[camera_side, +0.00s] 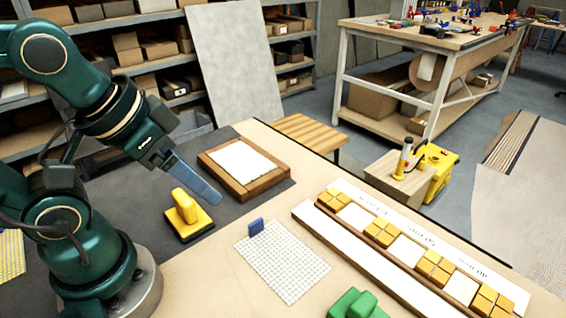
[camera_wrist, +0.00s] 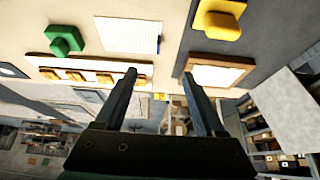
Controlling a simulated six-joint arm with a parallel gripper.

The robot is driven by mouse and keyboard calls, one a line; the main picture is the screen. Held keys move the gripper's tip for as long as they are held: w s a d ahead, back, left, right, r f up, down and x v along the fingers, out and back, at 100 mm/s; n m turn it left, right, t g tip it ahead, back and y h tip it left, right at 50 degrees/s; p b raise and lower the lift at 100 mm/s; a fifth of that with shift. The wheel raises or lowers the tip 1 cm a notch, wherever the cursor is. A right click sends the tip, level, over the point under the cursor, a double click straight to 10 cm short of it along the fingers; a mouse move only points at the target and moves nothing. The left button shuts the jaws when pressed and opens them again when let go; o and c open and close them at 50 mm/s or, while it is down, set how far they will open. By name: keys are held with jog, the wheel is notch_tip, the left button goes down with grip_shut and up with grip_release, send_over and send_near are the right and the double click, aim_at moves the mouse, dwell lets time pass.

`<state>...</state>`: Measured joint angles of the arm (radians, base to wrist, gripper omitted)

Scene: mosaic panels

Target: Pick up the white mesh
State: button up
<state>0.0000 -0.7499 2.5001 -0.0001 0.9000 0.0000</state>
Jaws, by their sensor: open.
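The white mesh (camera_side: 283,260) lies flat on the light table in the side view, a grid sheet with a small blue clip (camera_side: 256,226) upright at its far left edge. In the wrist view the white mesh (camera_wrist: 125,36) is at the top, and the blue clip (camera_wrist: 159,44) is at its right edge. My gripper (camera_side: 215,197) is above the table, left of the mesh and apart from it. In the wrist view my gripper (camera_wrist: 160,76) shows two separated fingers with nothing between them.
A yellow-handled tool (camera_side: 187,215) stands left of the mesh. A wooden frame with a white sheet (camera_side: 262,190) lies behind. A wooden rack with yellow tiles (camera_side: 402,262) is on the right. A green block (camera_side: 355,305) is at the front. Bare table surrounds the mesh.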

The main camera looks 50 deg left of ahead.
jog(key=n+g+h, duration=0.7)
jog(key=n+h, duration=0.4)
jog(key=n, duration=0.3)
send_over(254, 222)
jog(key=w+a, duration=0.1)
jog(key=a, duration=0.1)
notch_tip(254, 222, down, 8)
jog(key=f+n, duration=0.1)
jog(key=f, duration=0.1)
jog(key=a+f+n+h, duration=0.1)
jog(key=a+f+n+t+h, duration=0.1)
jog(key=f, duration=0.1)
jog(key=shift+s+f+n, duration=0.25)
jog(key=shift+f+n, duration=0.05)
jog(key=shift+s+f+h, duration=0.15)
jog(key=shift+f+h, duration=0.05)
jog(key=shift+h, duration=0.1)
jog(key=shift+d+f, duration=0.1)
jog(key=shift+d, duration=0.1)
jog(key=shift+x, duration=2.25)
